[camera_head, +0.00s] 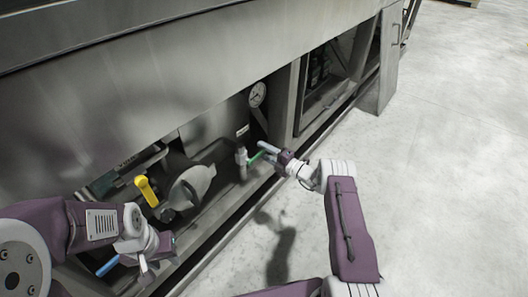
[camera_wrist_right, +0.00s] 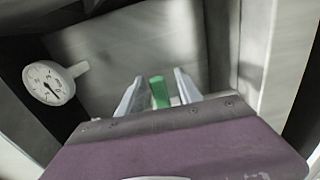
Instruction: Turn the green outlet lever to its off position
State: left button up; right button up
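The green outlet lever (camera_head: 255,157) sticks out from a grey valve (camera_head: 241,158) under the machine's side panel. In the right wrist view the green lever (camera_wrist_right: 159,92) stands between the two fingers of my right gripper (camera_wrist_right: 158,88), with a narrow gap showing on each side. My right gripper (camera_head: 267,151) reaches the lever's outer end in the head view and looks open around it. Part of the lever is hidden by the gripper. My left gripper (camera_head: 126,268) is open and empty at the lower left, away from the lever.
A yellow lever (camera_head: 146,191) and a grey funnel-shaped fitting (camera_head: 191,186) are left of the valve. A round gauge (camera_head: 257,94) is above it, also in the wrist view (camera_wrist_right: 48,83). A metal post (camera_head: 283,103) stands right of the valve. The floor (camera_head: 440,150) at right is clear.

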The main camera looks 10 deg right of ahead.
jog(key=p+v, duration=0.5)
jog(key=v, duration=0.4)
